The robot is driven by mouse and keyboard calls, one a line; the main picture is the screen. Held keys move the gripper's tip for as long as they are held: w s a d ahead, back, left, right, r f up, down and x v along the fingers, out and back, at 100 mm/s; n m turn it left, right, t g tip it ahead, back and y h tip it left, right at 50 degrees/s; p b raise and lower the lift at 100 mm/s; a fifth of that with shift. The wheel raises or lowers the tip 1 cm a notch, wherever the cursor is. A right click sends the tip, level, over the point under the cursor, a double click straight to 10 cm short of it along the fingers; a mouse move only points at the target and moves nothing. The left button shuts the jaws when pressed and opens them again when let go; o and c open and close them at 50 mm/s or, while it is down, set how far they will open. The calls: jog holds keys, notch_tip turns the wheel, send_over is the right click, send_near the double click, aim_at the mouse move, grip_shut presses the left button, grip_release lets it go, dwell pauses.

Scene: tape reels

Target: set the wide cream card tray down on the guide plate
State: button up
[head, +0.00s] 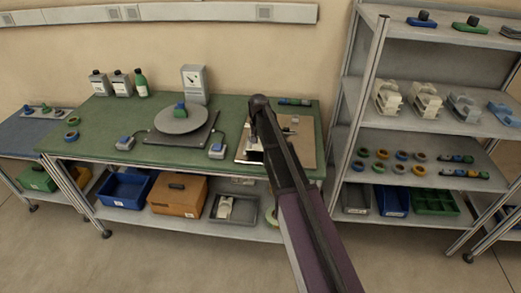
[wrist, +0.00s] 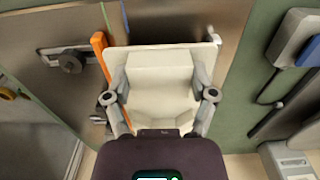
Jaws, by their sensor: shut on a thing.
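The wide cream card tray (wrist: 160,78) is held between the two fingers of my gripper (wrist: 160,96) in the wrist view. Its broad back edge faces away from my wrist. The guide plate (wrist: 45,95) is the brownish flat board beneath and around it; it also shows in the head view (head: 307,153) on the green bench. An orange strip (wrist: 99,45) runs along the tray's left side, very close to it. I cannot tell whether the tray touches the plate. In the head view my arm hides most of the gripper and the tray.
A metal clamp-like fitting (wrist: 68,60) with a dark knob lies left of the tray. A grey box (wrist: 300,35) with a cable stands on the green bench to the right. A round turntable (head: 182,119) is left of the plate. A shelf rack (head: 430,130) stands to the right.

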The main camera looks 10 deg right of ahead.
aim_at(260, 154)
jog(key=shift+w+d+f, duration=0.25)
jog(key=shift+w+d, duration=0.1)
jog(key=shift+s+f+b, duration=0.1)
jog(key=shift+f+b, duration=1.5)
jog(key=shift+b, duration=0.15)
jog(key=shift+f, duration=0.1)
jog(key=o, duration=1.2)
jog(key=shift+r, duration=0.2)
notch_tip(260, 154, up, 12)
jog(key=p, duration=1.2)
